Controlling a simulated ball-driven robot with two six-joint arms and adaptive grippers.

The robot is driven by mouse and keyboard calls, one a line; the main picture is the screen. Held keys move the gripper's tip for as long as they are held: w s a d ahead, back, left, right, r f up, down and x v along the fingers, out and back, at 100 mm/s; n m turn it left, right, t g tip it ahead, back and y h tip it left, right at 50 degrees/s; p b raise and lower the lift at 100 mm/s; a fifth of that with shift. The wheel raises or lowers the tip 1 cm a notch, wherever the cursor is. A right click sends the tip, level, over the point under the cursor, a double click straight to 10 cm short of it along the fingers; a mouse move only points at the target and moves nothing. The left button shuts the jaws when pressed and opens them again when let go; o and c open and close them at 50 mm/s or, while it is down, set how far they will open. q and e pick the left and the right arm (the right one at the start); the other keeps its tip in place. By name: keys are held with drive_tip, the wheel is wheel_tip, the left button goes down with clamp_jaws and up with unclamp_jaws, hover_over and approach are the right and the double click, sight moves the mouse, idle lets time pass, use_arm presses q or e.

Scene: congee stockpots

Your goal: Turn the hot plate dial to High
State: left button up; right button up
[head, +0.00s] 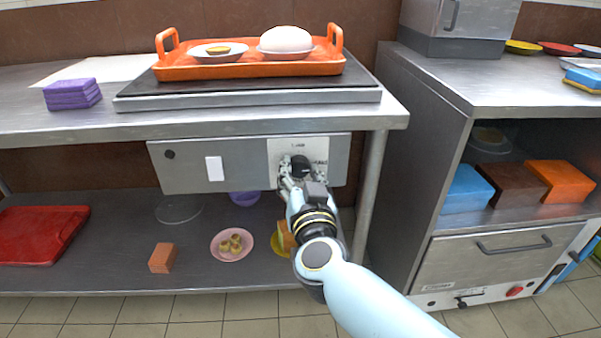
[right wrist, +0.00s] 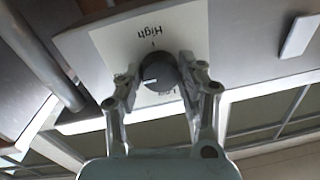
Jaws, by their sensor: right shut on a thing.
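The dial (head: 300,164) is a dark round knob on a white label plate (head: 318,150) at the right of the grey control panel under the counter. In the right wrist view the dial (right wrist: 158,73) sits between my fingertips, with a short pale mark on its face pointing left. The word High (right wrist: 140,33) shows upside down on the plate, away from where the mark points. Another word is partly covered by the dial and finger. My right gripper (right wrist: 160,78) is shut on the dial, one finger each side; it also shows in the head view (head: 297,180). My left gripper is out of view.
A white switch (head: 215,168) is left of the dial. Above, a hot plate (head: 250,97) carries an orange tray (head: 245,70). A table leg (head: 370,185) stands close right of my right gripper. The shelf below holds a pink plate (head: 232,257) and a red board (head: 40,232).

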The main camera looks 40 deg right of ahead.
drive_tip(key=shift+m, duration=0.5)
drive_tip(key=m, duration=0.4)
drive_tip(key=shift+p, duration=0.3)
drive_tip(key=m, duration=0.2)
drive_tip(key=shift+f+m+h, duration=0.1)
drive_tip(key=shift+m+h, duration=0.2)
drive_tip(key=shift+m, duration=0.1)
drive_tip(key=m, duration=0.3)
drive_tip(key=m+b, duration=0.1)
drive_tip(key=m, duration=0.1)
drive_tip(key=shift+a+m, duration=0.1)
drive_tip(key=shift+m, duration=0.3)
drive_tip(key=shift+f+m, duration=0.1)
drive_tip(key=shift+m, duration=0.3)
drive_tip(key=shift+m+h+b, duration=0.3)
drive_tip(key=shift+m+b, duration=0.05)
drive_tip(key=shift+m, duration=1.75)
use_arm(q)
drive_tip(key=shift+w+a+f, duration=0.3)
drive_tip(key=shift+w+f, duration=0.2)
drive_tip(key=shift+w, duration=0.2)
